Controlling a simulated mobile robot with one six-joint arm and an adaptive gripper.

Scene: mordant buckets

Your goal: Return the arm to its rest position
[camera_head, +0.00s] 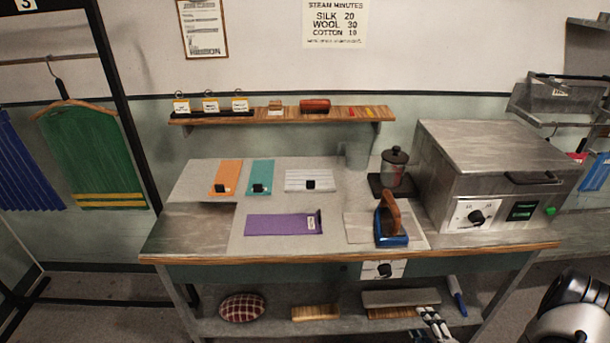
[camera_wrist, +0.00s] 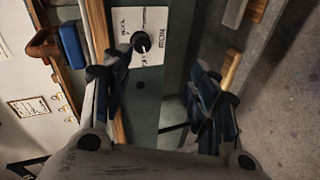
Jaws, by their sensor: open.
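My gripper (camera_wrist: 158,75) is open in the wrist view, with its two fingers well apart and nothing between them. Behind the gap is the bench's white control panel (camera_wrist: 142,30) with a black knob, apart from the fingers. In the head view the tip of my gripper (camera_head: 434,322) shows low in front of the bench's lower shelf, below the same panel (camera_head: 383,269). A dark part of my arm is at the bottom right corner of the head view. The rest of the arm is out of frame.
The workbench's wooden front edge (camera_head: 300,256) is close above my gripper. A blue iron (camera_head: 391,238) with a wooden handle stands on the bench, left of the steel steamer box (camera_head: 480,180). The lower shelf holds a plaid cushion (camera_head: 242,307), wooden blocks and a blue-and-white marker (camera_head: 457,296).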

